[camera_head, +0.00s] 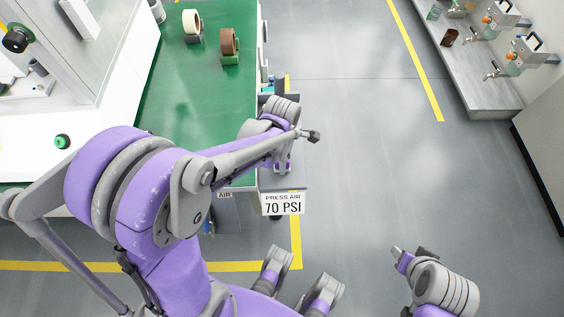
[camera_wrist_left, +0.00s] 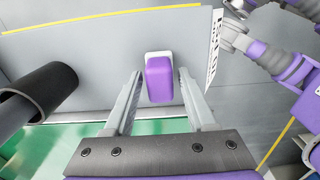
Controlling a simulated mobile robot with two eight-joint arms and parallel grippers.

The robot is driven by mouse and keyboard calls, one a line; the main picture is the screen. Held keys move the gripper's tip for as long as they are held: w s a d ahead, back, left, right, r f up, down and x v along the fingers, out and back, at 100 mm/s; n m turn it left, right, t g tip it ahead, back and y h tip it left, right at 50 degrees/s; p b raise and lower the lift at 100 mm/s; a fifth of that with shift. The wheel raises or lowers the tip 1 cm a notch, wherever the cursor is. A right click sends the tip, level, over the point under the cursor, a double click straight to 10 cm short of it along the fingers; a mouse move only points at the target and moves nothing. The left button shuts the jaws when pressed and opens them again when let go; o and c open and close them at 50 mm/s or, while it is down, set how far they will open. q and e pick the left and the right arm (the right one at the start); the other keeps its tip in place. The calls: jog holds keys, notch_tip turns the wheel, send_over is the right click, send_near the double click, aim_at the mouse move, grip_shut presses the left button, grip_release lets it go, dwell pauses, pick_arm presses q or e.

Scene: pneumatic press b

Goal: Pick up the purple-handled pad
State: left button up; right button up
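The purple-handled pad (camera_wrist_left: 159,80) shows in the left wrist view as a purple block with a white end. It lies between the fingertips of my left gripper (camera_wrist_left: 160,75), with a narrow gap visible on each side. The left gripper is open and does not visibly clamp the pad. In the head view my left gripper (camera_head: 283,163) is by the right edge of the green table, above the 70 PSI sign, and the pad cannot be made out there. My right gripper (camera_head: 411,254) is over the floor at the lower right, away from the pad; its opening is unclear.
The "PRESS AIR 70 PSI" sign (camera_head: 284,204) stands close to my left gripper. A dark cylinder (camera_wrist_left: 40,90) is at the left wrist view's left. Open floor lies right.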

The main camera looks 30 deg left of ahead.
pick_arm(q)
grip_shut()
notch_tip(320, 180, up, 10)
jog(key=shift+r+p, duration=0.1)
jog(key=shift+p, duration=0.95)
jog(key=shift+c, duration=1.5)
grip_release()
grip_shut()
